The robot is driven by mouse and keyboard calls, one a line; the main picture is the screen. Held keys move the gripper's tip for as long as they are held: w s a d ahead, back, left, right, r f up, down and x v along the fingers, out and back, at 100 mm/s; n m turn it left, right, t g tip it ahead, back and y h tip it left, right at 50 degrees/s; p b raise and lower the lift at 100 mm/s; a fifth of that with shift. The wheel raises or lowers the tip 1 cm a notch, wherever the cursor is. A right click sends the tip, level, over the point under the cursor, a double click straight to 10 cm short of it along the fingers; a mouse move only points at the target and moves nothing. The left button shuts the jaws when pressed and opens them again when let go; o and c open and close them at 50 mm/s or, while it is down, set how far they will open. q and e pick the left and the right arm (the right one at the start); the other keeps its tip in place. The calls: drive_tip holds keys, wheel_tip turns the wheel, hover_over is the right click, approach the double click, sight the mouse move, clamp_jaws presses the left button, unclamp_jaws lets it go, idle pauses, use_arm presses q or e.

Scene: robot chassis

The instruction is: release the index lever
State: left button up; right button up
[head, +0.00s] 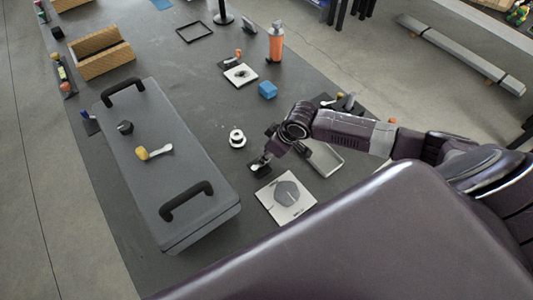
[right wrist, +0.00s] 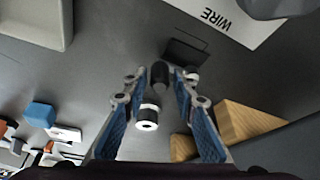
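My right gripper (head: 264,160) reaches down over the table beside a small dark fixture (head: 260,170), which I take to be the index lever's mount. In the right wrist view my right gripper (right wrist: 161,76) has its blue-padded fingers apart. A short black cylindrical grip (right wrist: 160,75), likely the lever's handle, shows between the fingertips, with gaps visible on both sides. A black plate (right wrist: 185,52) lies just beyond it. The lever's other parts are largely hidden. My left gripper is in neither view.
A white plate with a grey block (head: 287,197) lies close by, its WIRE lettering visible (right wrist: 225,20). A white ring (head: 237,138) stands near the gripper. A grey tray (head: 323,158), a blue block (head: 267,89) and a large grey case (head: 185,190) surround the area.

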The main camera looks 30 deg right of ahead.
drive_tip(key=shift+o, duration=0.4)
drive_tip(key=v, duration=1.2)
